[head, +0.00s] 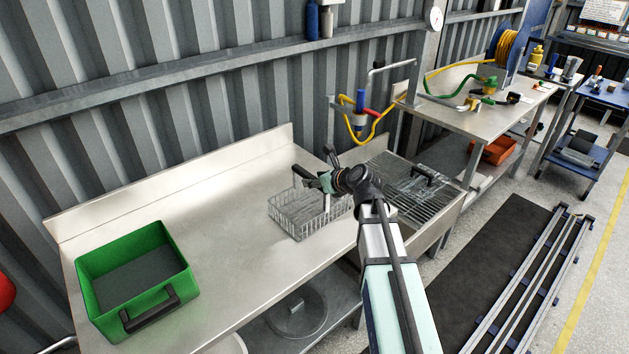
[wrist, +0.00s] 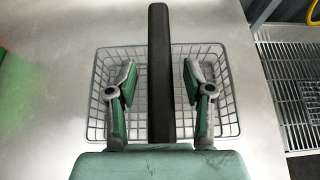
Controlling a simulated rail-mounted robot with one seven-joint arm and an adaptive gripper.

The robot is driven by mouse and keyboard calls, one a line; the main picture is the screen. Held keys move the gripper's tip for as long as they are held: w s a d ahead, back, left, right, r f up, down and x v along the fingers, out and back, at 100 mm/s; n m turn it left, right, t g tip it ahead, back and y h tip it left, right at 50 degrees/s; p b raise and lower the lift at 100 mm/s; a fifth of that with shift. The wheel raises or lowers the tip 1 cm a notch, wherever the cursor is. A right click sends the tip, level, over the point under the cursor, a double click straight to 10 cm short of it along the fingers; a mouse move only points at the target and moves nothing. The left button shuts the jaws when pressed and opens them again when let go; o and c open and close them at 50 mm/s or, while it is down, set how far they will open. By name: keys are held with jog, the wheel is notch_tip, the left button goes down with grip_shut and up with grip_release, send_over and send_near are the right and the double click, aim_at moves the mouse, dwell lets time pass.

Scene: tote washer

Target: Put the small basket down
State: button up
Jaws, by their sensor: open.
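The small basket (head: 296,218) is a grey wire basket on the steel worktop, near the worktop's right end. In the wrist view the basket (wrist: 95,112) lies below my gripper, with a dark bar-shaped handle (wrist: 158,60) running across its middle. My gripper (head: 310,179) is over the basket. In the wrist view its two green-padded fingers (wrist: 159,88) stand apart on either side of the handle, with a gap on each side. The gripper is open and holds nothing. The basket appears upright and resting on the worktop; its underside is hidden.
A green tote (head: 135,280) with a dark handle stands on the worktop's left part. The steel worktop (head: 215,205) is clear between tote and basket. A sink with a grate (head: 415,190) adjoins on the right. A corrugated wall (head: 130,100) rises behind.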

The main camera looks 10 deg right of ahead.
jog(key=b+v, duration=0.1)
jog(key=v, duration=1)
jog(key=shift+s, duration=0.2)
jog(key=shift+d, duration=0.1)
